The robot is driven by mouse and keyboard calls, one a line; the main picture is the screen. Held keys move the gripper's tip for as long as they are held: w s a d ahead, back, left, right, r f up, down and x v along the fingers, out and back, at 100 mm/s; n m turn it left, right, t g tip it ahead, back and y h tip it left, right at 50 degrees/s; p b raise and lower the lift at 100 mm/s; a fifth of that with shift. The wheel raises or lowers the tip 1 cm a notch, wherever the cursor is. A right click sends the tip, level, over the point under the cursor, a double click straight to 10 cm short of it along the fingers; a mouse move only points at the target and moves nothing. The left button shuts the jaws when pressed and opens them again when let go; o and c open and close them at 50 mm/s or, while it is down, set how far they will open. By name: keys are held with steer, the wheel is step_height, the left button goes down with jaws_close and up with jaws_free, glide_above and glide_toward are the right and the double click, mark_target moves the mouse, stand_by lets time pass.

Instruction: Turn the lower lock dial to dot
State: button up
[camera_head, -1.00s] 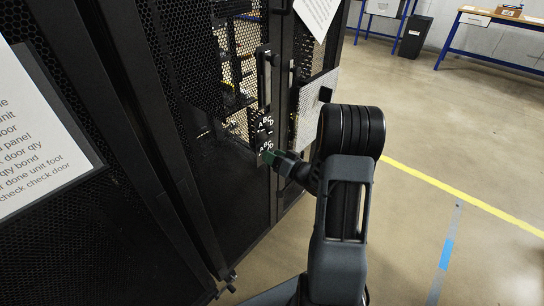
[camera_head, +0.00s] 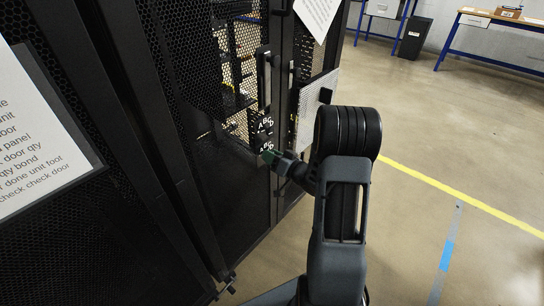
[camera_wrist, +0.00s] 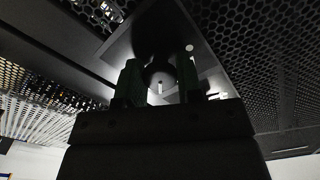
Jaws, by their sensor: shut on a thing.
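The lower lock dial (camera_head: 267,147) is on the rack door's dark lock panel, with white letters partly showing above my gripper. The upper dial (camera_head: 265,123), with white letters around it, sits just above. My gripper (camera_head: 269,157) is at the lower dial, its green fingertips against the panel. In the wrist view, the two green fingers of my gripper (camera_wrist: 160,78) stand either side of the dark round dial knob (camera_wrist: 160,66), shut on it. A small white mark shows between the fingers. Which letter or dot the dial points to cannot be read.
A vertical door handle (camera_head: 263,77) stands above the dials. Perforated black rack doors (camera_head: 185,75) fill the left, with a printed sheet (camera_head: 35,135) on the nearer one. Open floor (camera_head: 430,130) lies to the right, with a bin (camera_head: 414,38) and workbenches far back.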

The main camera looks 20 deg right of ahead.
steer(key=shift+f+n+b, duration=0.15)
steer(key=shift+n+b, duration=0.85)
steer(key=shift+n, duration=0.1)
steer(key=n+b, duration=0.3)
steer(key=shift+n, duration=0.3)
steer(key=n+b, duration=0.5)
steer(key=n, duration=0.1)
steer(key=shift+f+b, duration=0.1)
steer(key=shift+b, duration=0.25)
steer(key=n+b, duration=0.6)
steer(key=shift+n+b, duration=0.3)
steer(key=shift+n, duration=0.1)
steer(key=shift+n+b, duration=1.15)
steer(key=shift+n, duration=0.05)
steer(key=shift+d+r+n+b, duration=0.1)
steer(key=shift+r+n+b, duration=0.15)
steer(key=shift+n+b, duration=1)
steer(key=shift+r+n, duration=0.1)
steer(key=shift+n, duration=0.35)
